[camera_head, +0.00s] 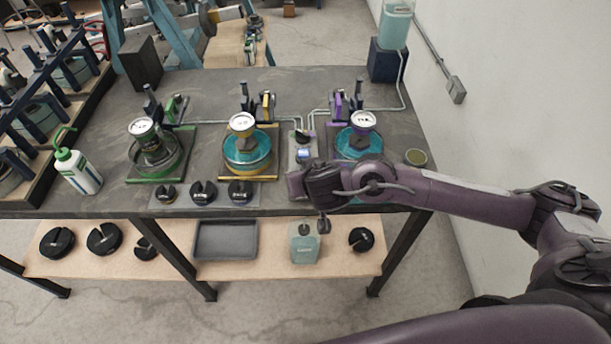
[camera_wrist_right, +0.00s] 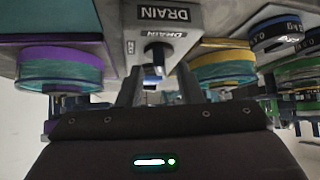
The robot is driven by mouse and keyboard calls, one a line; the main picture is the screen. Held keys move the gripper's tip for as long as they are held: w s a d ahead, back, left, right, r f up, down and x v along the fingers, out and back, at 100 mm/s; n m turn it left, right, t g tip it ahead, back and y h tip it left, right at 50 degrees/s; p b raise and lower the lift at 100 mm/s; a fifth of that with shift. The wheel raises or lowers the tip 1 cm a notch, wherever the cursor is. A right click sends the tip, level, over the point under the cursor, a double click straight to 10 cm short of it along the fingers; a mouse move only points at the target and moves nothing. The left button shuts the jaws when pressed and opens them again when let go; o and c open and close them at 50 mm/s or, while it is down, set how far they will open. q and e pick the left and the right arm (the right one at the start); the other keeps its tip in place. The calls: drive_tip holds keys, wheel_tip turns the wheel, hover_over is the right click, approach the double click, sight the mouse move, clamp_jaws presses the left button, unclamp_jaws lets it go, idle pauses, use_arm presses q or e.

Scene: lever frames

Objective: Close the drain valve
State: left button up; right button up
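The drain valve is a grey block labelled DRAIN (camera_wrist_right: 172,16) with a dark knob or lever (camera_wrist_right: 157,54) on its front, seen in the right wrist view. In the head view the valve block (camera_head: 301,150) stands between the yellow and purple stations, partly hidden by my right gripper (camera_head: 301,183). In the right wrist view my right gripper (camera_wrist_right: 159,84) is open, with its fingers apart below the knob and the knob lined up between them. I cannot tell whether the fingers touch it. My left gripper is not in view.
Gauged stations with green (camera_head: 162,180), yellow (camera_head: 249,178) and purple (camera_head: 338,103) parts stand on the dark bench (camera_head: 215,92). Black weights (camera_head: 203,192) sit along the front edge. A wall rises at right.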

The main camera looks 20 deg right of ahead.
drive_tip(key=shift+w+f, duration=0.35)
drive_tip(key=shift+c, duration=0.3)
clamp_jaws()
